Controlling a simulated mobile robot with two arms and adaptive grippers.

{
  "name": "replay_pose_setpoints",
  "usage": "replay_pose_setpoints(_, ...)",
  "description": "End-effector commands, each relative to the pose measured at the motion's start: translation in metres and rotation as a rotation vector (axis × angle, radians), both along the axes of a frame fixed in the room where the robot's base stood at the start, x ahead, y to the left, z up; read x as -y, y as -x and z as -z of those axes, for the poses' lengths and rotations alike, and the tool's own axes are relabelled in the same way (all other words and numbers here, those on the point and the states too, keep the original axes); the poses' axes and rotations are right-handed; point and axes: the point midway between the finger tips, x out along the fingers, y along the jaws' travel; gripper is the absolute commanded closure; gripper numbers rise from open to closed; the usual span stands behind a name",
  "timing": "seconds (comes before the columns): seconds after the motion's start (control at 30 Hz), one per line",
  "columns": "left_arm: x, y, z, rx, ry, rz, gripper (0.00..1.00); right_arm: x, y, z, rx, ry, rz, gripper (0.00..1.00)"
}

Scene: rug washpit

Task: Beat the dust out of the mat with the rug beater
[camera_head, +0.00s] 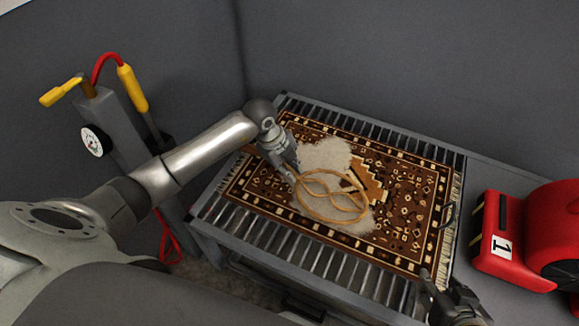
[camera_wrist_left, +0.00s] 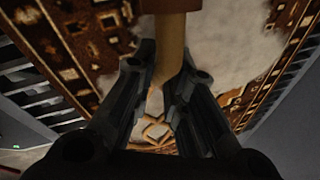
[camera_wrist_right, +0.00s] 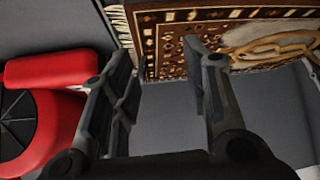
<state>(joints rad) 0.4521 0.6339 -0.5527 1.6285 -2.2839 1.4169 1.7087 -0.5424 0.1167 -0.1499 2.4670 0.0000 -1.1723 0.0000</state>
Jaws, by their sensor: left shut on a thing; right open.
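The mat (camera_head: 412,238) is brown, orange and cream with a fringed right edge, and lies flat on a slatted metal rack (camera_head: 300,262). Pale dust (camera_head: 325,154) covers its middle in a large patch. The rug beater (camera_head: 334,220) has a looped tan head, which appears over the dusty patch; I cannot tell whether it touches the mat. My left gripper (camera_head: 288,170) is shut on its handle, which also shows in the left wrist view (camera_wrist_left: 171,45). My right gripper (camera_head: 438,250) is open and empty near the mat's right front corner; its fingers show apart in the right wrist view (camera_wrist_right: 165,75).
A red blower (camera_head: 540,235) marked 1 stands right of the rack. A grey post (camera_head: 125,130) with a gauge (camera_head: 95,140), a yellow-handled wand (camera_head: 132,88) and a red hose is at the left. Grey walls close off the back.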

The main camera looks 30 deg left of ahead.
Motion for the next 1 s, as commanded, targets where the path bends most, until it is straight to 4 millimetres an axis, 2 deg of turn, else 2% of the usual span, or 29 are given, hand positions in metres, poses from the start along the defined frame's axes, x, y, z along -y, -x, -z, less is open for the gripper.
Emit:
replay_pose_setpoints(0.6, 0.000, -0.001, -0.015, 0.002, 0.001, 0.000, 1.00, 0.021, 0.064, 0.025, -0.317, 0.067, 0.025, 0.57)
replay_pose_setpoints(1.0, 0.000, -0.001, -0.014, 0.002, 0.001, 0.000, 1.00, 0.022, 0.067, 0.028, -0.332, 0.070, 0.027, 0.57)
